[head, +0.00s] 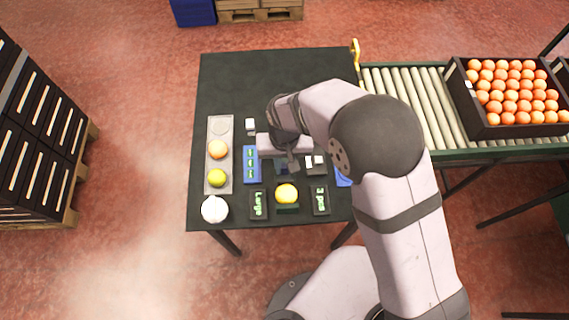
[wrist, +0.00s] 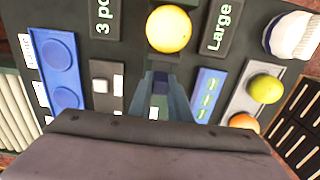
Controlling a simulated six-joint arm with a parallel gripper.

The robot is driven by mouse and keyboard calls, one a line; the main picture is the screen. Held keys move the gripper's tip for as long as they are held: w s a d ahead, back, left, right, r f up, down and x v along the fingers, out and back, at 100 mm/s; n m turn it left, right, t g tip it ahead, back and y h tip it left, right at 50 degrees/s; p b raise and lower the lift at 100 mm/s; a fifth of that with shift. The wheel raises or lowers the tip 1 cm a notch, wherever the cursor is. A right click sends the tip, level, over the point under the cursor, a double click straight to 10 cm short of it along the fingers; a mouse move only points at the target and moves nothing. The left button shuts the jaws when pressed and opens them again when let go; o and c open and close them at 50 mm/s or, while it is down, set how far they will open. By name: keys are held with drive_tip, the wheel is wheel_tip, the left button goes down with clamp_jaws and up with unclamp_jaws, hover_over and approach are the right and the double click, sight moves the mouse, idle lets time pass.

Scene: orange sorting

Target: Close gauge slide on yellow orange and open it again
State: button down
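The yellow orange (head: 287,193) rests between two dark displays, and it also shows at the top of the wrist view (wrist: 169,29). A dark block (head: 288,209) lies at its front side. A blue-grey gauge part (wrist: 160,84) shows between the orange and my gripper in the wrist view; its exact shape is partly hidden. My gripper (head: 291,163) is low over the table, just behind the orange and apart from it. Its fingertips blend with the blue-grey part, so their opening and any contact are unclear.
The left display (head: 259,204) reads "Large"; the right one (head: 320,200) reads "3 pcs". A grey tray (head: 219,125) holds an orange fruit and a yellow-green fruit. A white jar (head: 215,208) stands front left. A blue panel (head: 251,165) lies left of my gripper. The table's back is clear.

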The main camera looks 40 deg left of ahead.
drive_tip(key=shift+w+a+b, duration=0.4)
drive_tip(key=shift+w+a, duration=1.3)
drive_tip(key=shift+a, duration=0.05)
drive_tip(key=shift+w+a+r, duration=0.15)
drive_tip(key=c, duration=1.6)
unclamp_jaws()
drive_tip(key=shift+w, duration=0.1)
drive_tip(key=shift+c, duration=0.2)
wheel_tip(320, 180, up, 7)
drive_tip(key=b, duration=0.1)
drive_tip(key=shift+b, duration=0.3)
drive_tip(key=shift+r, duration=0.1)
